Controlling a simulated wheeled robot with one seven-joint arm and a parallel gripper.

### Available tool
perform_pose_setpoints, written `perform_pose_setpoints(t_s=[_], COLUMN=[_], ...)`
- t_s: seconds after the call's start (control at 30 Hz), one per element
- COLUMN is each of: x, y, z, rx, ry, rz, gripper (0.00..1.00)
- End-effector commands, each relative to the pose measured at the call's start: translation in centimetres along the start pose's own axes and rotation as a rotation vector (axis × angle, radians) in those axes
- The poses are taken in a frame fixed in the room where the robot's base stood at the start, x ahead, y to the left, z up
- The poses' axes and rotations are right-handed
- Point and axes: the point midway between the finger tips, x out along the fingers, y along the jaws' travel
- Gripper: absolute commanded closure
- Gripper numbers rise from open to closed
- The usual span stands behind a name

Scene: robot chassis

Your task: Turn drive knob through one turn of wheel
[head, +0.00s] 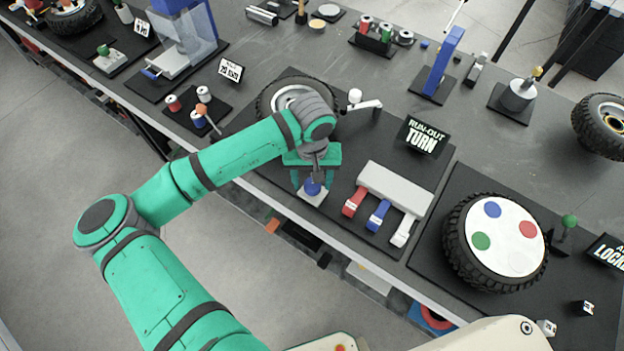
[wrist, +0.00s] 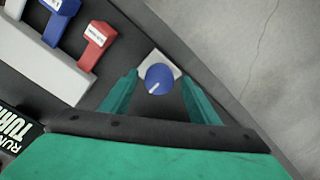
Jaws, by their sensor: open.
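The drive knob (head: 312,187) is a blue round knob on a pale square base, near the table's front edge. In the wrist view the knob (wrist: 159,79) shows a white pointer line toward its lower left. My gripper (head: 313,180) is over the knob with its fingers apart. In the wrist view my gripper (wrist: 160,88) has one finger on each side of the knob, and gaps show between fingers and knob. The wheel (head: 272,92) stands behind my arm on the same black board, partly hidden by my wrist.
A grey block with red (head: 354,202), blue (head: 378,215) and white (head: 404,232) levers stands right of the knob. A "RUN-OUT TURN" sign (head: 422,136) is behind it. A white-tipped arm (head: 358,102) stands by the wheel. Another tyre with coloured dots (head: 503,237) lies further right.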

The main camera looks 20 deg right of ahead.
Motion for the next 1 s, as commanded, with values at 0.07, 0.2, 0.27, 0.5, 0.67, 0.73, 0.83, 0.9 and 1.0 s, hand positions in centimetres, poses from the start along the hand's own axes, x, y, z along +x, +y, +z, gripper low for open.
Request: perform_pose_setpoints(t_s=[0.07, 0.2, 0.27, 0.5, 0.67, 0.73, 0.83, 0.9, 1.0], x=[0.08, 0.07, 0.06, 0.04, 0.05, 0.06, 0.08, 0.09, 0.12], y=[0.07, 0.10, 0.10, 0.06, 0.00, 0.02, 0.06, -0.02, 0.01], z=[0.00, -0.01, -0.01, -0.02, -0.03, -0.03, -0.03, -0.01, 0.00], rx=[0.001, 0.002, 0.002, 0.001, 0.012, 0.027, 0.067, 0.104, 0.173], ry=[0.000, 0.000, 0.000, 0.001, 0.001, 0.001, 0.001, 0.001, 0.001], rz=[0.000, 0.000, 0.000, 0.000, 0.001, 0.002, 0.003, 0.002, 0.004], gripper=[0.45, 0.45, 0.52, 0.85, 0.85, 0.85, 0.85, 0.85, 0.85])
